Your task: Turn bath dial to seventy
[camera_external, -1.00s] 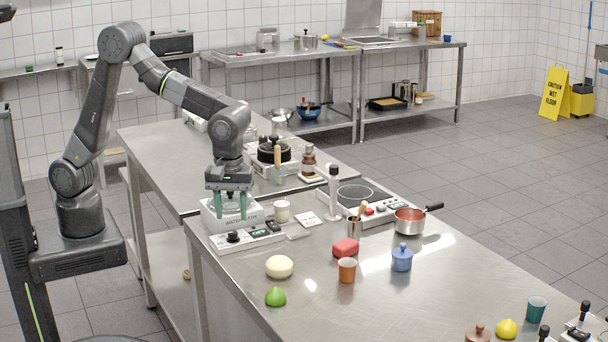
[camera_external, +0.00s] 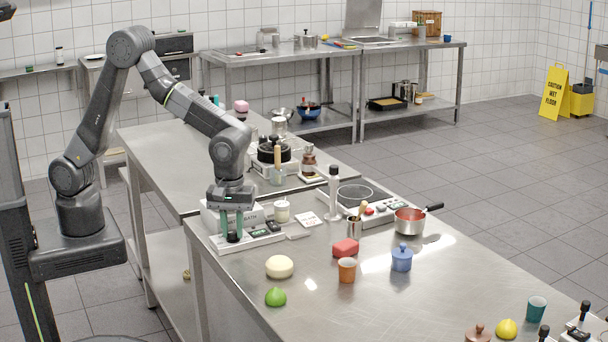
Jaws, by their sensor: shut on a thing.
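The water bath (camera_external: 207,213) is a white box at the left corner of the front steel table, with a low front panel (camera_external: 262,234). A black dial (camera_external: 233,238) stands on the left part of that panel. My gripper (camera_external: 232,230) points straight down over the panel, its two green fingers on either side of the dial and shut on it. The dial's marks and pointer are too small to read. My gripper's body hides much of the bath's front and lettering.
A white cup (camera_external: 282,212) and a small white card (camera_external: 307,219) stand right of the bath. A cream round item (camera_external: 279,266) and a green item (camera_external: 275,297) lie in front.

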